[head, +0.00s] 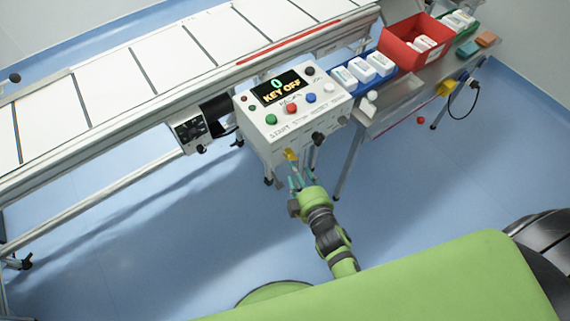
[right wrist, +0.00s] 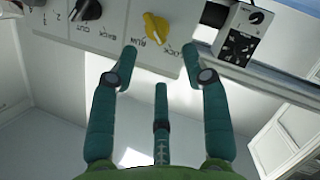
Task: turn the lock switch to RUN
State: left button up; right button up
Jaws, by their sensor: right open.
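The yellow lock switch (head: 291,155) is on the front face of the white control box (head: 283,136), below the buttons. In the right wrist view the yellow knob (right wrist: 156,28) shows at the top, with RUN and LOCK lettered beside it; I cannot tell for sure which mark it points at. The box display (head: 280,88) reads KEY OFF. My right gripper (head: 302,179) is open and empty just in front of the switch, apart from it. In the wrist view its teal fingers (right wrist: 160,62) spread to both sides below the knob. My left gripper is not in view.
A black knob (right wrist: 88,10) is on the same face, to the left in the wrist view. A small black-faced unit (head: 190,131) hangs beside the box under the conveyor (head: 150,68). A red bin (head: 412,42) and white bottles stand at the right. The floor in front is clear.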

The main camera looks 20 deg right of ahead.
aim_at(291, 159)
jog(key=x, duration=0.4)
jog(key=shift+w+d, duration=0.15)
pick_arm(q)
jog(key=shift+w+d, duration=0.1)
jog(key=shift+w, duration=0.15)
pick_arm(e)
jog(key=shift+w+f, duration=0.25)
jog(key=shift+w, duration=0.35)
